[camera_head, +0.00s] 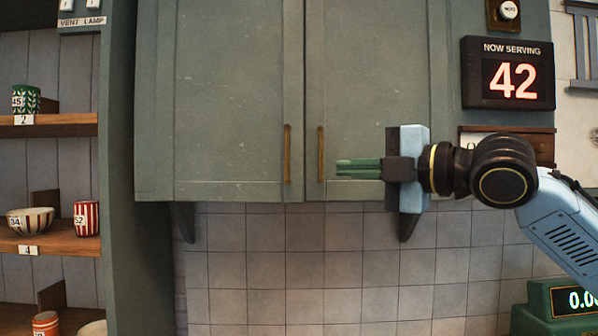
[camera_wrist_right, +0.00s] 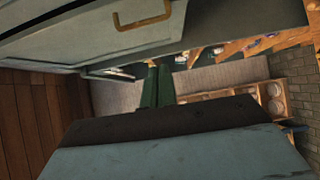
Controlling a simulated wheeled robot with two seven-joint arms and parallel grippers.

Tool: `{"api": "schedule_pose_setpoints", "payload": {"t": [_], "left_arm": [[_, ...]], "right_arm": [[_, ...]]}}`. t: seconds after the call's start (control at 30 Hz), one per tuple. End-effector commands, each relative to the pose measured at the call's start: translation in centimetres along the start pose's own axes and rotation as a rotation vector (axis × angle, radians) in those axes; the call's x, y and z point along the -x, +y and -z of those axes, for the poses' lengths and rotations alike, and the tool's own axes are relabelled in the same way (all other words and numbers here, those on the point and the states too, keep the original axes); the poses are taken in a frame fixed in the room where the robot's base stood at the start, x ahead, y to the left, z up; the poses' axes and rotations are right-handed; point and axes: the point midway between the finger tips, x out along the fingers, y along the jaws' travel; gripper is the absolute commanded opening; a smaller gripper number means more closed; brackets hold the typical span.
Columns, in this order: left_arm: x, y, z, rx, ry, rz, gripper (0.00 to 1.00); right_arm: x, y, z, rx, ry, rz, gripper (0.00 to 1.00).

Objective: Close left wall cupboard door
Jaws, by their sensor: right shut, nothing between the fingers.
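The wall cupboard's left door (camera_head: 232,100) is a grey-green panel with an upright brass handle (camera_head: 287,153) near its right edge. It looks flush with the right door (camera_head: 372,70), with a thin dark seam between them. The right door's brass handle (camera_head: 320,153) is just left of my right gripper (camera_head: 338,168). My right gripper points left in front of the right door's lower part, its green fingers together and empty. The fingers also show in the right wrist view (camera_wrist_right: 158,85), below a door with a brass handle (camera_wrist_right: 142,18); I cannot tell which door. My left gripper is out of view.
Open shelves (camera_head: 60,124) with cups and bowls stand at the left. A "Now serving 42" sign (camera_head: 508,73) hangs right of the cupboard. A green scale-like device (camera_head: 555,308) is at the lower right. The tiled wall below the cupboard is clear.

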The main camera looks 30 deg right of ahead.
Motion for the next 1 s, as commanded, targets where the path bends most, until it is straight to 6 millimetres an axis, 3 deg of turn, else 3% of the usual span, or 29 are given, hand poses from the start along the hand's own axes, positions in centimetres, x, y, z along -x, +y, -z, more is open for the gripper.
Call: {"api": "schedule_pose_setpoints", "payload": {"t": [0.27,0.73,1.0], "left_arm": [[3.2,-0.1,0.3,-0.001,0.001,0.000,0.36],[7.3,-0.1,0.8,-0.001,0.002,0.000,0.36],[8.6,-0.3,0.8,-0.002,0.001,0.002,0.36]], "right_arm": [[-2.6,0.5,0.1,-0.005,0.004,0.001,0.00],[-9.9,0.2,0.1,-0.006,0.004,0.001,0.00],[-12.2,0.0,-2.5,-0.005,-0.001,0.004,0.00]]}}
